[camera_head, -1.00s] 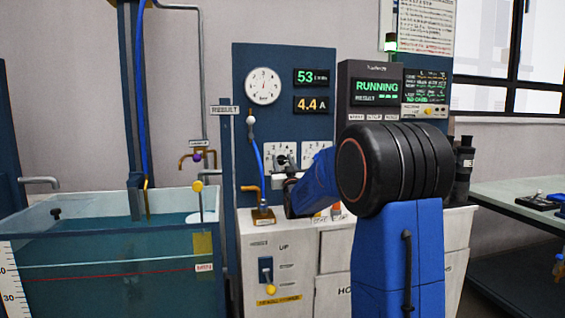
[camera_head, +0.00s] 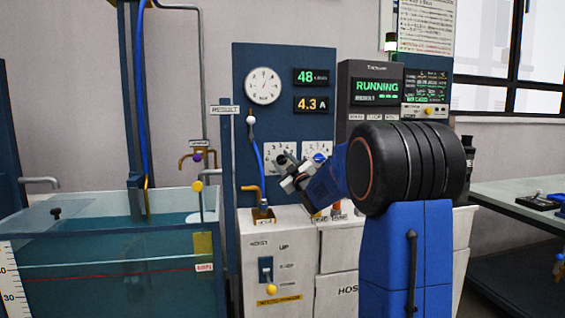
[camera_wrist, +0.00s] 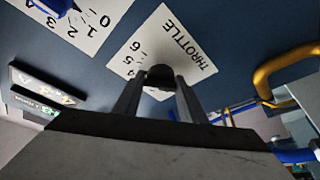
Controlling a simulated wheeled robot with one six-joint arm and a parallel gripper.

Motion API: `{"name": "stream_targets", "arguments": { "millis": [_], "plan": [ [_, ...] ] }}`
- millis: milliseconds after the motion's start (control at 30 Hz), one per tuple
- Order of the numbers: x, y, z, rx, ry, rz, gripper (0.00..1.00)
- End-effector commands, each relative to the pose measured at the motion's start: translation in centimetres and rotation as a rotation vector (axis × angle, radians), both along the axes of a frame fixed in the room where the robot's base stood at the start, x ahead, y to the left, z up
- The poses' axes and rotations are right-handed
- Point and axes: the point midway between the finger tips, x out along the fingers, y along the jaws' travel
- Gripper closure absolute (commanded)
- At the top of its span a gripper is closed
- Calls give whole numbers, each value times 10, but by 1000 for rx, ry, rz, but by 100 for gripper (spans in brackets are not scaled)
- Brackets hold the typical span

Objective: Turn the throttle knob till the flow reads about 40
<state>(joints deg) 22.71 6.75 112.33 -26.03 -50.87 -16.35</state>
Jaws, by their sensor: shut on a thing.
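The throttle knob (camera_wrist: 160,73) is dark and sits on a white dial plate (camera_wrist: 190,45) marked THROTTLE. In the head view the plate (camera_head: 270,151) is on the blue panel, and the knob (camera_head: 281,159) is partly hidden by my gripper. My gripper (camera_wrist: 160,90) is shut on the knob, with one finger on each side of it. In the head view the gripper (camera_head: 286,168) reaches the panel from the lower right. The green flow display (camera_head: 311,77) reads 48. The knob's pointer is not clear.
A second dial plate with a blue knob (camera_head: 318,157) is close on the right. The amber display (camera_head: 311,104) reads 4.3 A. A water tank (camera_head: 110,245) stands at the left.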

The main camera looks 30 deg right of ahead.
Motion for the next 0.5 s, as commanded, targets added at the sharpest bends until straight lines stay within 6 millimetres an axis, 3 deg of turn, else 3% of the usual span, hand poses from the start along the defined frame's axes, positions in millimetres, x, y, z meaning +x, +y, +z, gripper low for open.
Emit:
{"name": "stream_targets", "arguments": {
  "millis": [500],
  "plan": [
    [0,0,0,-94,27,0,85]
  ]
}}
